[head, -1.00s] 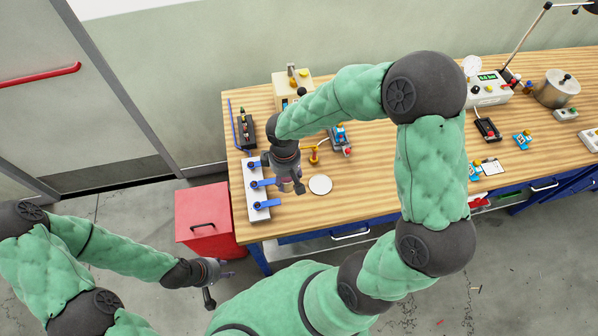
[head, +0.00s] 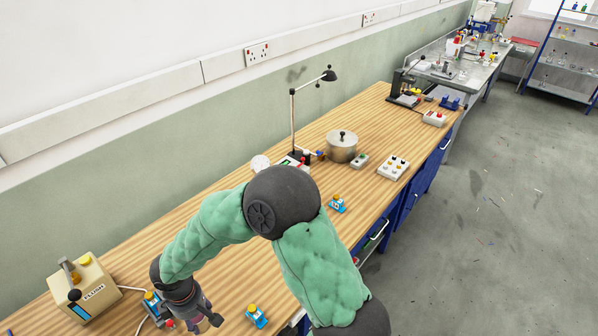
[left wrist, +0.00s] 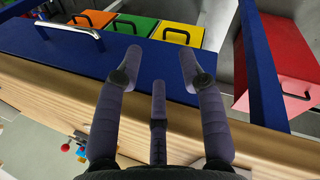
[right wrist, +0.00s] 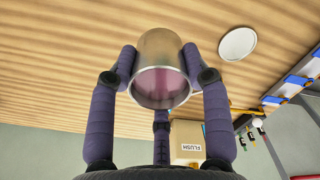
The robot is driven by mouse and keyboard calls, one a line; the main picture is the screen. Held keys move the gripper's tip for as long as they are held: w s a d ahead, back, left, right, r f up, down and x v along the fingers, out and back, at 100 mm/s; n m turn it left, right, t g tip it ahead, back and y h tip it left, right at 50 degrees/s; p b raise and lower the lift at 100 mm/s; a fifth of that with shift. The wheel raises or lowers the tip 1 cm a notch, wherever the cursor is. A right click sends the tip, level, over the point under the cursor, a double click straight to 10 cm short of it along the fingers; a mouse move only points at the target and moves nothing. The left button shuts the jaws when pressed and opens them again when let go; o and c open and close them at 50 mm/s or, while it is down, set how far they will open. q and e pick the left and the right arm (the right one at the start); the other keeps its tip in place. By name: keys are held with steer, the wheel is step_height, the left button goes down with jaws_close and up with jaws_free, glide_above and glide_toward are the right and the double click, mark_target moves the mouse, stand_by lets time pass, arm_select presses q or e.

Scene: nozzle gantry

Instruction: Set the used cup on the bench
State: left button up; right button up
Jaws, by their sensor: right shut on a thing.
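The used cup (right wrist: 160,48) is a small metal cup with a pinkish inside, and it shows in the right wrist view. My right gripper (right wrist: 158,75) is shut around its sides, with the open mouth facing the wrist camera. In the head view my right gripper (head: 208,318) is at the bottom edge, over or near the front of the wooden bench (head: 300,190); the cup is not clear there. Whether the cup touches the bench I cannot tell. My left gripper (left wrist: 160,65) is open and empty beside the bench's front edge, with a blue drawer (left wrist: 60,60) beyond it.
A white disc (right wrist: 238,44) lies on the bench near the cup. A beige FLUSH box (head: 88,290) and small blue devices (head: 256,316) stand close to my right arm. A metal pot (head: 342,147) and a lamp (head: 293,120) stand farther along.

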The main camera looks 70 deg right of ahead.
steer(key=shift+s+d, duration=0.15)
steer(key=shift+d, duration=0.3)
steer(key=w+d+f, duration=0.2)
steer(key=d+f, duration=0.1)
steer(key=w+d+f, duration=0.2)
steer(key=d+f, duration=0.1)
steer(key=d, duration=0.1)
steer(key=w+d+f, duration=0.2)
steer(key=w+d, duration=0.1)
steer(key=d, duration=0.1)
steer(key=shift+f, duration=0.4)
steer(key=shift+d+f, duration=0.2)
steer(key=shift+f, duration=0.1)
steer(key=shift+w+d+f+b, duration=0.1)
steer(key=shift+f+b, duration=0.1)
steer(key=shift+f, duration=0.7)
steer(key=shift+w+d+f+b, duration=0.1)
steer(key=shift+f+b, duration=0.05)
steer(key=shift+f, duration=0.7)
steer(key=shift+f, duration=0.2)
steer(key=o, duration=1.2)
